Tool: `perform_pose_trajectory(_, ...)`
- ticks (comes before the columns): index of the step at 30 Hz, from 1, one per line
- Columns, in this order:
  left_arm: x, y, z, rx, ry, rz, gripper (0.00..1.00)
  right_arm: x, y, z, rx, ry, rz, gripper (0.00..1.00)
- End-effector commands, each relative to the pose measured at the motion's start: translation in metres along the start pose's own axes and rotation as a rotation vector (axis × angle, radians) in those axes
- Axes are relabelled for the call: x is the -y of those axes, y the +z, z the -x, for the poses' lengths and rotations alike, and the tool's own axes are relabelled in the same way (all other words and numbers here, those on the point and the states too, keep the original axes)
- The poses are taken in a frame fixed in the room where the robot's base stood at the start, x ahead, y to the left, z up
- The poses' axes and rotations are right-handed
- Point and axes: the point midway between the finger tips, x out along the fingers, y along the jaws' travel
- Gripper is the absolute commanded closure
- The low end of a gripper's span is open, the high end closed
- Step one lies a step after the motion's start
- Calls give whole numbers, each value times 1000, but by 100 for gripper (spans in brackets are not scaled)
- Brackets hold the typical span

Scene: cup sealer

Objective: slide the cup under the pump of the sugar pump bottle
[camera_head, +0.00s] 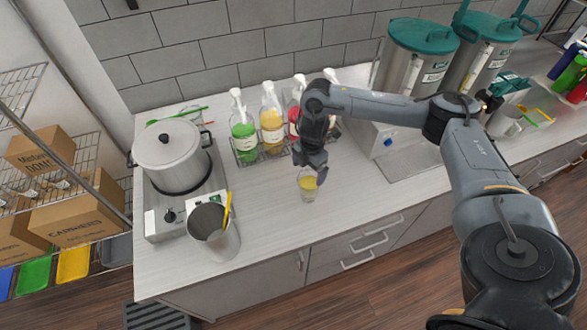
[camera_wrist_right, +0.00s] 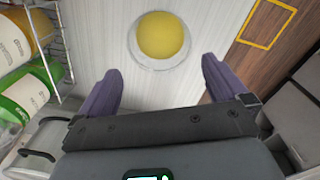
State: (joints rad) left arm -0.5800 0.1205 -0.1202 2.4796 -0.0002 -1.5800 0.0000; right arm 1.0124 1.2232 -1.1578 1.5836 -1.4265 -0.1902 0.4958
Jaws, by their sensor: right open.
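The cup (camera_head: 308,186) is clear with yellow contents and stands on the counter in front of the bottle rack. In the right wrist view the cup (camera_wrist_right: 160,40) lies just beyond and between the fingertips. My right gripper (camera_head: 312,165) is open, above and behind the cup in the head view; its two purple fingers (camera_wrist_right: 158,85) are apart with nothing between them. Pump bottles with white pumps stand in the rack: green (camera_head: 243,137), yellow (camera_head: 271,128) and red (camera_head: 294,117). Another white pump shows behind my arm. Which bottle holds sugar I cannot tell. My left gripper is out of view.
A pot (camera_head: 172,158) sits on a hot plate (camera_head: 158,222) at the left. A metal pitcher (camera_head: 214,238) with a yellow-handled tool stands near the front edge. Large teal-lidded canisters (camera_head: 418,62) stand at the back right. The counter (camera_head: 270,215) left of the cup is clear.

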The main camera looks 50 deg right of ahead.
Motion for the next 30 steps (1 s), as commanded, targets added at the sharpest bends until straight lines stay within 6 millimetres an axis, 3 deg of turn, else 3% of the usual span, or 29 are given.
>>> perform_pose_trajectory(6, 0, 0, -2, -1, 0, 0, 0, 5, 20, 8, 8, -28, -46, 0)
perform_pose_trajectory(19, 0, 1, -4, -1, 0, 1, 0, 5, 19, 4, 8, -29, -45, 0)
perform_pose_trajectory(30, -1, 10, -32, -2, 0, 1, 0, 8, 19, -44, 7, -32, -45, 0)
